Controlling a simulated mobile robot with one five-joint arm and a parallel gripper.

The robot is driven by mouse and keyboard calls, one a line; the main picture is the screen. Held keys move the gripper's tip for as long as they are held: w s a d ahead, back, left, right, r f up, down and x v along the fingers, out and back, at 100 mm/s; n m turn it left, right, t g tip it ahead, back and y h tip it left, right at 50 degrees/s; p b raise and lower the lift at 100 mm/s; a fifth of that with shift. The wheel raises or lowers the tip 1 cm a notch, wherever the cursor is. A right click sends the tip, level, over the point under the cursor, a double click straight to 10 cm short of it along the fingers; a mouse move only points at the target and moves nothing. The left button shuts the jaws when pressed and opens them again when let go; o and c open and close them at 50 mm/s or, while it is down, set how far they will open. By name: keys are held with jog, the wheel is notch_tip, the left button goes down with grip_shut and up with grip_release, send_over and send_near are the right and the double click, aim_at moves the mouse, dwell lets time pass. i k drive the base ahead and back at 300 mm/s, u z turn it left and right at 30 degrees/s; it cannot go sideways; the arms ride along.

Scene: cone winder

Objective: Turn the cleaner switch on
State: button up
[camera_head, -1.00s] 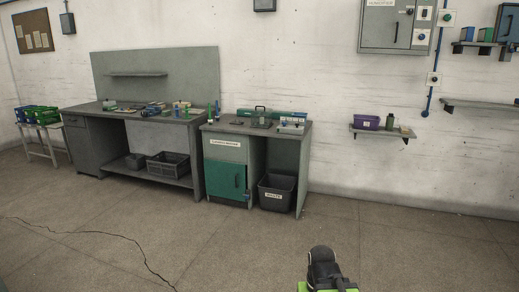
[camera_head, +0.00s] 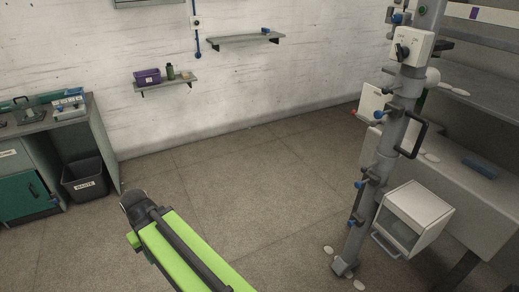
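A white switch box (camera_head: 410,47) with a dark rotary knob is mounted high on the grey post (camera_head: 388,150) at the right. The lettering on its face is too small to read, so I cannot tell whether this is the cleaner switch or how it is set. My green and black arm (camera_head: 185,250) reaches in from the bottom, well to the left of the post. My gripper's fingers do not show.
The post also carries blue-knobbed fittings, a black handle (camera_head: 415,138) and a white open-fronted box (camera_head: 412,217). A grey machine (camera_head: 450,190) stands behind it. A waste bin (camera_head: 85,182) and workbench stand at left. The floor between is clear.

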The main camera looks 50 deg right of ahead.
aim_at(402, 53)
jog(key=z, duration=5.55)
jog(key=i, duration=0.1)
jog(key=u, duration=3.15)
jog(key=k, duration=0.9)
jog(key=u, duration=0.15)
jog(key=i, duration=0.9)
jog(key=z, duration=0.1)
